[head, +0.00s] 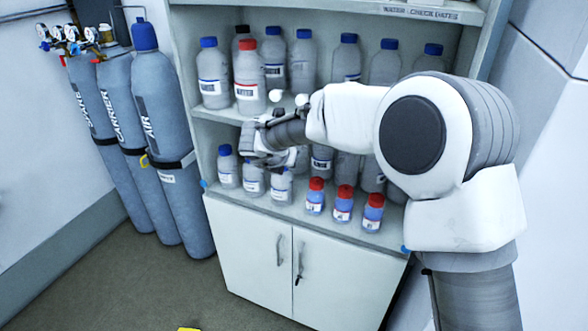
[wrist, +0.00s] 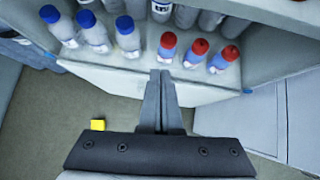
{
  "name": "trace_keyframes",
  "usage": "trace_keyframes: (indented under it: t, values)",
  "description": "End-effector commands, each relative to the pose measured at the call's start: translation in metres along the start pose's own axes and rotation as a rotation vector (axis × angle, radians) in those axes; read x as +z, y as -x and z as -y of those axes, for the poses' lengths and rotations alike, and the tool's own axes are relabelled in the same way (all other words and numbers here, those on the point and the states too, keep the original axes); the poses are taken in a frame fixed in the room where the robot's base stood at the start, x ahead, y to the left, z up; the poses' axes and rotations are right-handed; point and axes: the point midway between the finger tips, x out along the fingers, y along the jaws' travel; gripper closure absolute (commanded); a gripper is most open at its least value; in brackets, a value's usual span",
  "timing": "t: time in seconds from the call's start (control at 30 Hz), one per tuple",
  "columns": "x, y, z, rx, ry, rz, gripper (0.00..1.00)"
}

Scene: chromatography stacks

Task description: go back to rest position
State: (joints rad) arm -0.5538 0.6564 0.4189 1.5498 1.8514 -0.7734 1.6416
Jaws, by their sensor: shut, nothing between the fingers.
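My gripper (wrist: 160,82) shows in the wrist view with its two dark fingers together and nothing between them. Its fingertips appear in front of the lower shelf, between the blue-capped and red-capped bottles; the distance cannot be told. In the head view my arm reaches from the right across the shelf unit, and the gripper end (head: 250,140) is in front of the bottles. The fingers are hard to make out there.
The shelf unit (head: 255,205) holds larger capped bottles above, and small blue-capped bottles (head: 280,187) and red-capped bottles (head: 344,203) below. Gas cylinders (head: 168,140) stand left. A yellow object (wrist: 97,124) lies on the open floor.

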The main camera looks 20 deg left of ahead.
Motion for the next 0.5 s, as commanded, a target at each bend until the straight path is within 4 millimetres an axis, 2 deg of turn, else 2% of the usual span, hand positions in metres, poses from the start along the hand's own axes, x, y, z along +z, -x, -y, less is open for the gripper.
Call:
trace_keyframes:
  t: [0.13, 0.37, 0.47, 0.5]
  values:
    - [0.000, 0.017, -0.001, 0.000, 0.000, 0.000, 1.00]
    - [0.001, 0.024, -0.002, 0.001, 0.004, 0.001, 1.00]
    - [0.013, 0.028, 0.003, 0.016, 0.043, 0.034, 1.00]
    - [0.023, 0.033, 0.006, 0.029, 0.080, 0.062, 1.00]
